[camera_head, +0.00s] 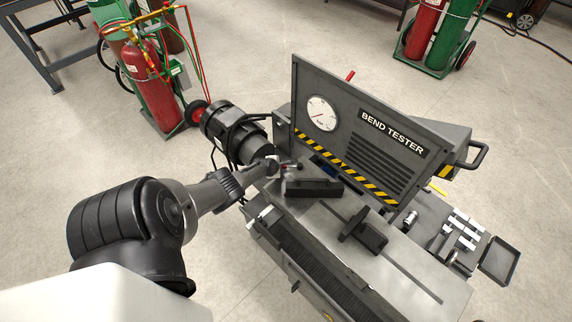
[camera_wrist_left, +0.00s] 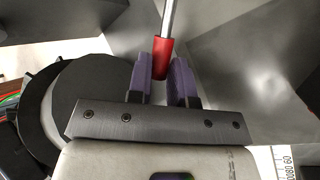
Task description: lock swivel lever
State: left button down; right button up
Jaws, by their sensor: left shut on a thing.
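The swivel lever shows in the left wrist view as a chrome rod with a red grip (camera_wrist_left: 160,60). The red grip lies between the two purple finger pads of my left gripper (camera_wrist_left: 164,82), which is shut on it. In the head view my left gripper (camera_head: 274,166) is at the left end of the bend tester (camera_head: 345,125), beside its front panel. There the lever is small and mostly hidden by the gripper. My right gripper is not in view.
A black motor (camera_head: 232,132) sits just behind my left gripper. A dark block (camera_head: 313,188) and a black clamp (camera_head: 362,231) stand on the machine bed. Gas cylinders (camera_head: 152,85) stand at back left.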

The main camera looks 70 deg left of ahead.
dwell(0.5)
pick_arm(q)
jog(key=c, duration=1)
grip_release()
jog(key=shift+c, duration=0.2)
